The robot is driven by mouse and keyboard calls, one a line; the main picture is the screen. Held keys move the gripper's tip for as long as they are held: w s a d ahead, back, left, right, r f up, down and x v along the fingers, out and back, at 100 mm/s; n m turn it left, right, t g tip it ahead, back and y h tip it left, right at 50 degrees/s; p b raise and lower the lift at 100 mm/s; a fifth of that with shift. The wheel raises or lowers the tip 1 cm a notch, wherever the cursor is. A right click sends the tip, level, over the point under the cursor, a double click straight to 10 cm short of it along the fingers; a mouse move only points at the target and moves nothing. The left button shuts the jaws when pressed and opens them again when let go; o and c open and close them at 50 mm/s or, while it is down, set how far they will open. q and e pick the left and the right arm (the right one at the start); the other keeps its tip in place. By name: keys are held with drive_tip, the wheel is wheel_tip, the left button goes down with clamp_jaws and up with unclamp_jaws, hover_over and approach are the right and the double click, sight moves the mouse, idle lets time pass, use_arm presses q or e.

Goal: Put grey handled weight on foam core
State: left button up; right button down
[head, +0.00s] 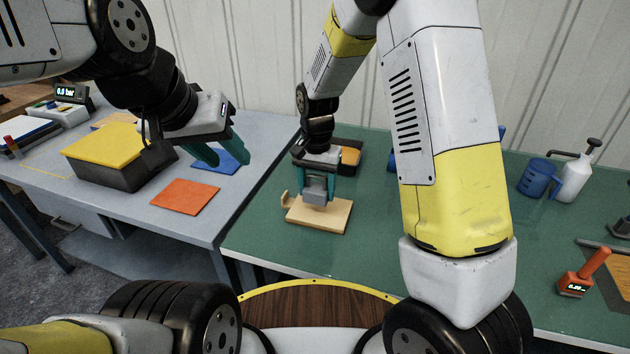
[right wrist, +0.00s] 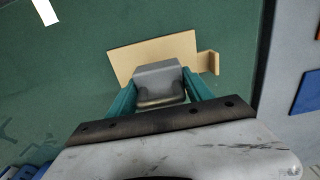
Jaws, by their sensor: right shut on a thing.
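The grey handled weight (head: 314,197) is between the teal fingers of my right gripper (head: 316,184), which is shut on its handle. In the right wrist view the weight (right wrist: 158,78) hangs upright over a flat tan board (right wrist: 190,47), which looks like the foam core. In the head view the board (head: 330,219) lies on the green table with a small raised block at its left end. I cannot tell whether the weight touches the board. My left gripper (head: 226,156) is open and empty above the grey table, near a blue sheet (head: 212,165).
A dark box with a yellow top (head: 105,145) and an orange sheet (head: 185,196) are on the grey table (head: 245,130). A dark tray (head: 350,148) sits behind the board.

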sight(315, 198)
drive_tip(key=shift+w+a, duration=0.25)
drive_tip(key=shift+w, duration=0.3)
drive_tip(key=shift+f, duration=1.75)
drive_tip(key=shift+f, duration=0.15)
drive_tip(key=shift+c, duration=2.1)
unclamp_jaws()
drive_tip(key=shift+s, duration=0.1)
